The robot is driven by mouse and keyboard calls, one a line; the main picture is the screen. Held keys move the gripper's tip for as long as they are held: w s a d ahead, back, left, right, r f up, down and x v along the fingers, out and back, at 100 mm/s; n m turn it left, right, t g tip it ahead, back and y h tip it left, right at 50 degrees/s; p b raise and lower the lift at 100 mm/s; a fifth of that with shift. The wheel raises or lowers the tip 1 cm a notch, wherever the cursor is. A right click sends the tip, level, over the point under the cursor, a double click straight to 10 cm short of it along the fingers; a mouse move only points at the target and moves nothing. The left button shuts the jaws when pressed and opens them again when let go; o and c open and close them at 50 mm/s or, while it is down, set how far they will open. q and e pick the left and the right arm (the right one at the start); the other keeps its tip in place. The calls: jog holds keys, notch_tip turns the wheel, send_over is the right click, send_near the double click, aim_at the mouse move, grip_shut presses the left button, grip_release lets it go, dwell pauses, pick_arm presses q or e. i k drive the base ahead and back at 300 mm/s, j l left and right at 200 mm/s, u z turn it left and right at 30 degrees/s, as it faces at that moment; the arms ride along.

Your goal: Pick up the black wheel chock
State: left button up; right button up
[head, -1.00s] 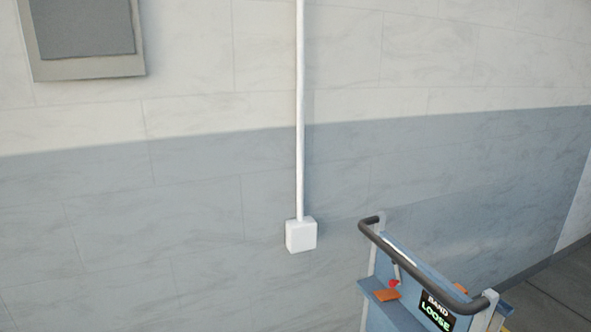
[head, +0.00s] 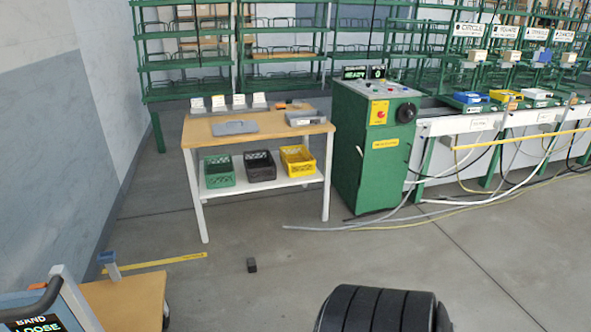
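The black wheel chock (head: 251,265) appears in the head view as a small dark block on the grey concrete floor, just below the middle left. It stands alone in front of the work table and to the right of a yellow floor strip. Nothing is touching it. Neither of my grippers is in the picture.
A wooden-topped work table (head: 275,124) with a lower shelf of crates stands behind the chock. A green cabinet (head: 347,160) is right of it, with cables on the floor. A blue cart (head: 70,300) with a wooden deck (head: 125,303) fills the lower left. Floor around the chock is clear.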

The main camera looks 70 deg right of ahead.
aim_at(251, 262)
jog(key=z, duration=1.8)
jog(key=i+u, duration=0.1)
jog(key=u, duration=0.35)
jog(key=i+l+u, duration=0.1)
jog(key=u, duration=0.35)
jog(key=i+l+u, duration=0.2)
jog(key=l, duration=0.15)
jog(key=i+l+u, duration=0.2)
jog(key=l, duration=0.2)
jog(key=i+l+u, duration=0.1)
jog(key=l+u, duration=0.15)
jog(key=l, duration=0.15)
jog(key=i+l+u, duration=0.2)
jog(key=l, duration=0.25)
jog(key=k, duration=0.1)
